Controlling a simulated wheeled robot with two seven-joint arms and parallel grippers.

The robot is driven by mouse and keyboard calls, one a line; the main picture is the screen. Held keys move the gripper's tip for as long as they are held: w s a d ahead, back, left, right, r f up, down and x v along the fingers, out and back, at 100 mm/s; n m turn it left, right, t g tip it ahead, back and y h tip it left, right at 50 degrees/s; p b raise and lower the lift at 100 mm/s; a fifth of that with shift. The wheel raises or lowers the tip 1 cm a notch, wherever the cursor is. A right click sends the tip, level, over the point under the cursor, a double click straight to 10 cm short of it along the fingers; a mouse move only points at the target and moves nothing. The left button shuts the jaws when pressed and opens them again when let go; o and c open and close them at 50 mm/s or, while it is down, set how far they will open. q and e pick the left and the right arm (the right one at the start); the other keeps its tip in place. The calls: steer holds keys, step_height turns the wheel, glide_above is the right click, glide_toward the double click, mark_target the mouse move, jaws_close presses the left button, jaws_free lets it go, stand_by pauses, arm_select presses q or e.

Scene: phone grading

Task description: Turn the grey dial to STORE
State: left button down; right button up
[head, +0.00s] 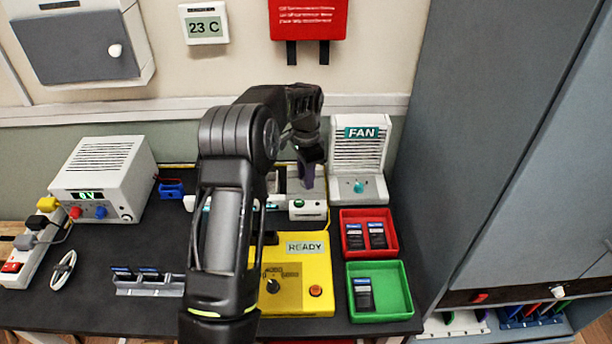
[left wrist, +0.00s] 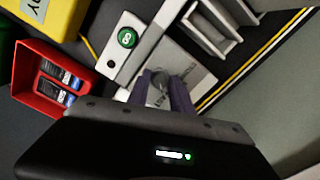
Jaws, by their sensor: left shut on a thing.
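The grey dial (left wrist: 157,92) is round and sits on a light grey panel (left wrist: 193,72) with lettering in the left wrist view. The two fingers of my left gripper (left wrist: 163,84) are shut on the dial, one on each side. Part of the dial and some lettering are hidden by the fingers, so I cannot read its setting. In the head view my left gripper (head: 308,176) points down at the grey panel at the back of the table, and the dial is hidden there. My right gripper is not in view.
A white block with a green button (left wrist: 127,38) is close to the panel. A yellow READY box (head: 318,272), red tray (head: 384,252) and green tray (head: 398,312) stand nearer. The white FAN unit (head: 358,152) is to the right; a grey cabinet (head: 490,120) bounds that side.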

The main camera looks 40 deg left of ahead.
arm_select(q)
steer(key=shift+n, duration=0.4)
steer(key=n+b, duration=0.1)
steer(key=n, duration=0.2)
steer(key=shift+n, duration=0.3)
steer(key=n, duration=0.4)
steer(key=shift+n, duration=0.3)
steer(key=n, duration=0.8)
steer(key=shift+r+n, duration=0.1)
steer(key=shift+n, duration=0.2)
steer(key=c, duration=1.1)
jaws_free()
steer(key=shift+c, duration=0.2)
